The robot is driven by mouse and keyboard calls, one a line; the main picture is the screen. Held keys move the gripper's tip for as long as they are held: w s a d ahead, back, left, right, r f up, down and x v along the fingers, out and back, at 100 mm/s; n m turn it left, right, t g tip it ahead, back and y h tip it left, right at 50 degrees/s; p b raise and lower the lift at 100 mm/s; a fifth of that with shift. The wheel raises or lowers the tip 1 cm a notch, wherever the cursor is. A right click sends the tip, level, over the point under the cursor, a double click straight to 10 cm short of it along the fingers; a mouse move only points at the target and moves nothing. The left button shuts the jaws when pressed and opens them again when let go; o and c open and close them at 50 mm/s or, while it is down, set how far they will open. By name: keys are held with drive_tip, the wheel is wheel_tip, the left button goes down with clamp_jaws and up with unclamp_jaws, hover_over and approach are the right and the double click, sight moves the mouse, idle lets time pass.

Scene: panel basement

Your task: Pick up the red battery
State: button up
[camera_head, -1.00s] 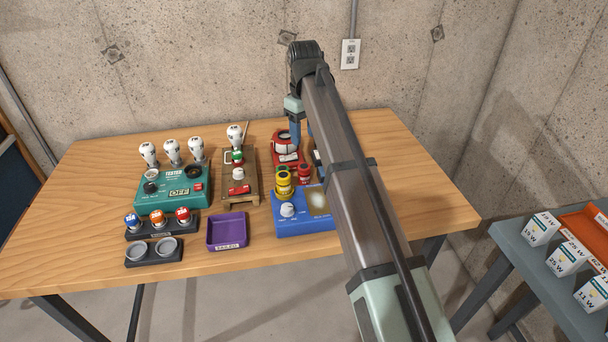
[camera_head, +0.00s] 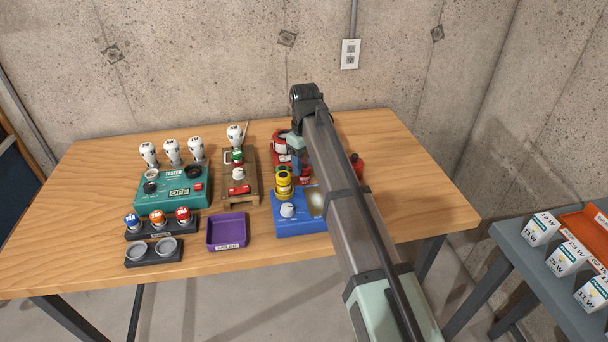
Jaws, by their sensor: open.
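A red battery (camera_head: 306,175) stands at the back of the blue charger box (camera_head: 290,228), beside a yellow battery (camera_head: 283,184). It is mostly hidden by my gripper and arm. My gripper (camera_head: 297,172) is open and points down close above the red battery. Its fingertips are small and partly covered, so I cannot tell whether they touch it.
A red device (camera_head: 281,146) stands behind the charger, and another red object (camera_head: 357,165) shows right of my arm. A purple tray (camera_head: 227,231), a green tester (camera_head: 172,191) and a holder with blue, orange and red-topped pieces (camera_head: 160,228) stand to the left.

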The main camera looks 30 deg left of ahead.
sight(305, 166)
wheel_tip(305, 166, down, 4)
drive_tip(key=shift+s+d+r, duration=0.1)
drive_tip(key=shift+r, duration=0.15)
drive_tip(key=c, duration=0.9)
